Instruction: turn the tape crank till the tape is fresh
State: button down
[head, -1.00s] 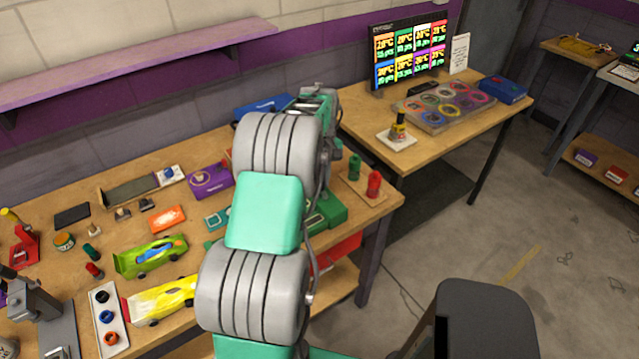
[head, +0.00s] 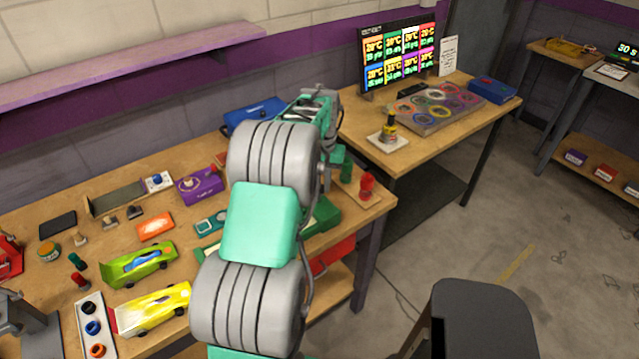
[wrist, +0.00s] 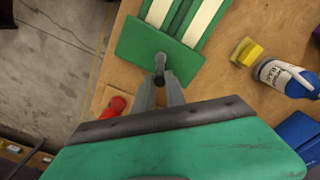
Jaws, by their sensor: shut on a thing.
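In the wrist view the green tape cleaner (wrist: 140,40) lies on the wooden bench with two pale tape strips running along it. A dark grey crank knob (wrist: 162,68) stands at its near end. My gripper (wrist: 162,82) is shut on this knob, its two grey fingers meeting around it. In the head view part of the green cleaner (head: 326,214) shows past my arm near the bench's right end. My arm hides the crank and my fingertips there. I cannot tell how clean the strips are.
A red peg-like piece (head: 367,185) stands on a small wooden base close to the cleaner; it also shows in the wrist view (wrist: 117,104). A yellow block (wrist: 246,52) and a white bottle (wrist: 285,76) lie beyond. Toy cars (head: 140,265) sit at the left.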

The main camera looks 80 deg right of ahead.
jog(key=m, duration=0.1)
jog(key=s+m, duration=0.1)
jog(key=m, duration=0.1)
jog(key=shift+a+m, duration=0.15)
jog(key=shift+m, duration=0.15)
jog(key=shift+s+a+m+b, duration=0.15)
jog(key=shift+a+m+b, duration=0.1)
jog(key=shift+m, duration=0.8)
jog(key=shift+s+a+m+b, duration=0.1)
jog(key=shift+s+m+b, duration=0.1)
jog(key=shift+m, duration=0.85)
jog(key=c, duration=1.4)
grip_release()
jog(key=shift+o, duration=0.2)
notch_tip(320, 180, up, 8)
jog(key=b, duration=0.1)
jog(key=shift+w+a+f, duration=0.1)
